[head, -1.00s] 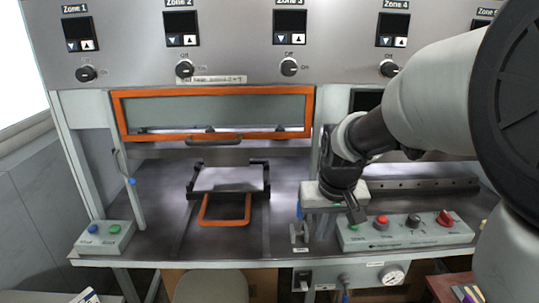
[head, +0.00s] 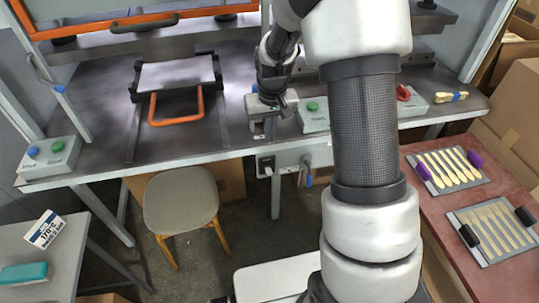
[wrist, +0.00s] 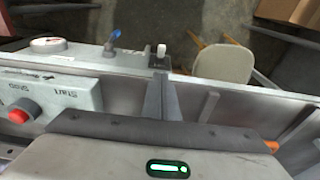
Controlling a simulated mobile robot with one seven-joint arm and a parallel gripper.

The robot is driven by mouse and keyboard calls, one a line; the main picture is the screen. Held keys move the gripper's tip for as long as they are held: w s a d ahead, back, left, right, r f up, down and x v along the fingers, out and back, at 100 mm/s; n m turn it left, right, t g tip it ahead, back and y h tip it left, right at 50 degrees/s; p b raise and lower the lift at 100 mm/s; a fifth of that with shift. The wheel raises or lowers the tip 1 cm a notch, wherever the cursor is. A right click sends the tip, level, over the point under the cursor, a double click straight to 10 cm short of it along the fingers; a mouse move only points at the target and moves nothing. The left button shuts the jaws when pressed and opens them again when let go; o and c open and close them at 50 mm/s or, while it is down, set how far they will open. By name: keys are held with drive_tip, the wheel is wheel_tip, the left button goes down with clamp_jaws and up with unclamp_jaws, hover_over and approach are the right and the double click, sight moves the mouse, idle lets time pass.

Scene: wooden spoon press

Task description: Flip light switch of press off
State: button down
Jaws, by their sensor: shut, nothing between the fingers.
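The light switch is a small black plate with a pale toggle on the front panel below the press table edge, in the head view (head: 266,166). In the wrist view, the switch (wrist: 161,52) shows its white toggle just beyond my fingertips. My gripper (wrist: 160,78) is shut and empty, its fingers together and pointing toward the switch with a small gap apparent. In the head view, my gripper (head: 264,132) is at the table's front edge, above the switch and left of the green button. Whether the fingers touch the toggle cannot be told.
The control box (head: 313,115) with a green button is right of my gripper; its red button (wrist: 20,115) shows in the wrist view. A stool (head: 181,195) stands below the table. A red side table (head: 440,200) with spoon trays is at right.

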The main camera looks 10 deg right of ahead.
hover_over(269, 170)
drive_tip(key=f, duration=0.9)
drive_tip(key=shift+w+f+b, duration=0.2)
drive_tip(key=shift+f+b, duration=0.1)
drive_tip(key=shift+b, duration=0.05)
drive_tip(key=f, duration=0.1)
drive_tip(key=s+f, duration=0.1)
drive_tip(key=f, duration=0.1)
drive_tip(key=shift+s+f, duration=0.15)
drive_tip(key=shift+f, duration=0.25)
drive_tip(key=shift+f+b, duration=0.15)
drive_tip(key=shift+b, duration=0.35)
